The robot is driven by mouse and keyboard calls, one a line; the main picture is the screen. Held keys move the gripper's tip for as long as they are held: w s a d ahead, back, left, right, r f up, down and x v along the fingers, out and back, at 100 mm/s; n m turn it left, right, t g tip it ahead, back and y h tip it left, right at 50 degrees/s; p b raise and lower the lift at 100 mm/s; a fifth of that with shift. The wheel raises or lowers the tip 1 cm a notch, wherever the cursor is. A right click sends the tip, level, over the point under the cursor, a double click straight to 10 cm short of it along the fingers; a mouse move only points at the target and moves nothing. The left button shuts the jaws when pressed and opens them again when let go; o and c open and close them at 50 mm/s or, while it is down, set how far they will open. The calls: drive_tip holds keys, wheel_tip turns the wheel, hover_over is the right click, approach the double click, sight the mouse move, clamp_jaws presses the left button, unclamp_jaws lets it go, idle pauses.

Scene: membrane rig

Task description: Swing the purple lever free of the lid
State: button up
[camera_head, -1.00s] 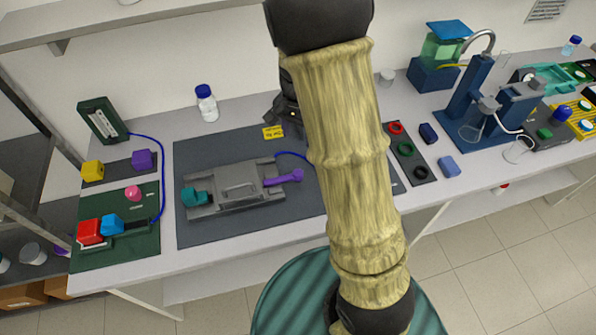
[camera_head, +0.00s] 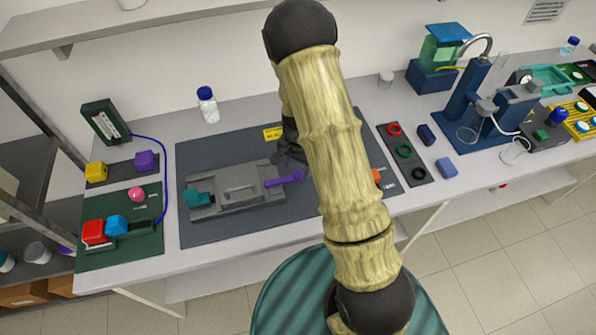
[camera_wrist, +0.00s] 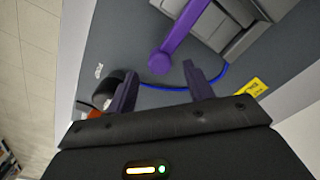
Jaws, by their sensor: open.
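The purple lever (camera_head: 285,180) sticks out from the right end of the grey lid rig (camera_head: 236,190) and lies across that end of the lid. In the wrist view the purple lever (camera_wrist: 180,38) runs from its round knob up to the grey lid (camera_wrist: 236,22). My gripper (camera_head: 287,153) is low beside the lever's outer end, partly hidden by my arm in the head view. In the wrist view my gripper (camera_wrist: 158,85) is open and empty, its two fingers apart, with the lever's knob just beyond the gap.
The rig stands on a dark mat (camera_head: 215,155) with a yellow label (camera_head: 273,133). A blue cable (camera_wrist: 160,87) passes near the fingers. An orange-red item (camera_head: 377,176) lies right of my arm. The mat's front is clear.

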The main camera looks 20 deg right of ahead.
sight(298, 173)
drive_tip(key=shift+f+p, duration=0.4)
drive_tip(key=shift+f, duration=1.75)
